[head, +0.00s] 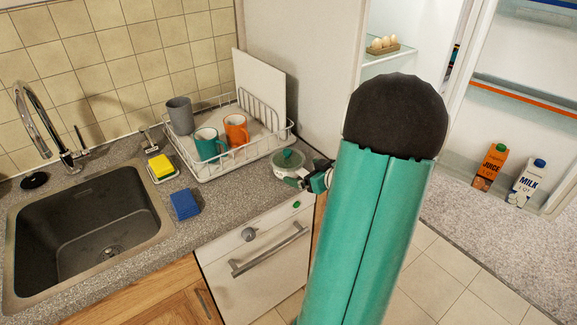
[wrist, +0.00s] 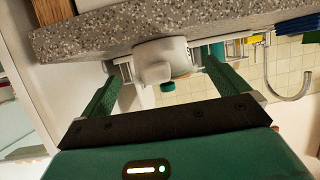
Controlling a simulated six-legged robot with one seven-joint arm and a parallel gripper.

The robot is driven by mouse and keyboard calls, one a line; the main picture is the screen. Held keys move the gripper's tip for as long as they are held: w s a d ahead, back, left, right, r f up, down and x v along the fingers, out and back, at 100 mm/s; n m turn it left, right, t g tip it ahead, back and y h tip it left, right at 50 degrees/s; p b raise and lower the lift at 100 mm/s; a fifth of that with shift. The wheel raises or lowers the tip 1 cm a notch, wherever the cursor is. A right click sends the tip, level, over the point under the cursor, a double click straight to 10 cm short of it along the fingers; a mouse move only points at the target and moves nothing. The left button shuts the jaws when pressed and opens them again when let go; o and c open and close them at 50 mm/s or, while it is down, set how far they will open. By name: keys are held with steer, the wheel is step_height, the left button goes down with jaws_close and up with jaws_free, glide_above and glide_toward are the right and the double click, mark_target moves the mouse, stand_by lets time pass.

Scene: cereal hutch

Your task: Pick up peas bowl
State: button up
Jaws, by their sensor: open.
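The peas bowl (head: 288,161), whitish with a round green top, stands on the counter's front right edge in the head view. My gripper (head: 302,179) is at its right front side, partly hidden behind my own teal arm. In the wrist view, which looks upside down, a white rounded bowl (wrist: 172,50) sits between the tips of my two green fingers (wrist: 163,68). The fingers are open, one on each side of it. Whether either finger touches the bowl cannot be told.
A white dish rack (head: 235,155) with a grey cup (head: 180,115), a teal mug (head: 208,145) and an orange mug (head: 236,130) stands just behind the bowl. An open fridge (head: 535,110) is right.

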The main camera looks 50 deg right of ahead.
steer(key=x, duration=0.3)
steer(key=c, duration=1.2)
steer(key=shift+c, duration=0.2)
steer(key=shift+r, duration=0.1)
